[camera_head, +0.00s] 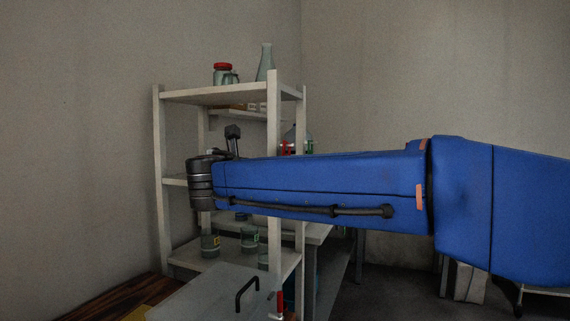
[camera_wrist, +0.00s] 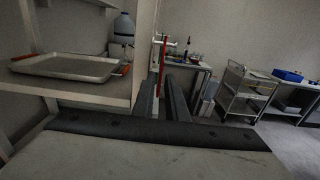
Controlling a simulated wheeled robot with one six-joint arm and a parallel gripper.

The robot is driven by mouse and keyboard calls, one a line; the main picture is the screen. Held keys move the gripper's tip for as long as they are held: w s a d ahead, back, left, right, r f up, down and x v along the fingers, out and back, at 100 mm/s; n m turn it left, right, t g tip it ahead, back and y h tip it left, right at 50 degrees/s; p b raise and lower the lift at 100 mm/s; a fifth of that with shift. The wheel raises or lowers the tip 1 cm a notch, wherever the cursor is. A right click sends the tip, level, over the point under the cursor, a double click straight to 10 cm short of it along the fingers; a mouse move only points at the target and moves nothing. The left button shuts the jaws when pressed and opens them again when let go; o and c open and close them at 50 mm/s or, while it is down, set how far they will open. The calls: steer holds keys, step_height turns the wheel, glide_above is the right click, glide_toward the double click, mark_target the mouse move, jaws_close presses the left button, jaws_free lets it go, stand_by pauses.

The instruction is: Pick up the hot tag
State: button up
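No tag can be read as the hot tag for sure. A small red piece (camera_head: 279,302) shows at the right edge of the grey box with a black handle (camera_head: 246,292) in the head view. In the wrist view a thin upright red strip (camera_wrist: 162,60) shows beyond the gap between my fingers; I cannot tell whether it is the same thing. My gripper (camera_wrist: 160,90) has its two dark fingers apart, with nothing visibly held between them. In the head view my blue arm stretches across the shelf, and the fingers cannot be made out.
A white shelf rack (camera_head: 160,130) holds a red-lidded jar (camera_head: 222,74), a flask (camera_head: 265,64) and lower glassware (camera_head: 249,238). In the wrist view a metal tray (camera_wrist: 68,66) lies on a shelf left of my fingers, with a blue-topped jug (camera_wrist: 123,32) behind. A trolley (camera_wrist: 245,92) stands right.

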steer(key=shift+x, duration=3.6)
steer(key=shift+c, duration=0.2)
jaws_close()
steer(key=shift+r, duration=0.1)
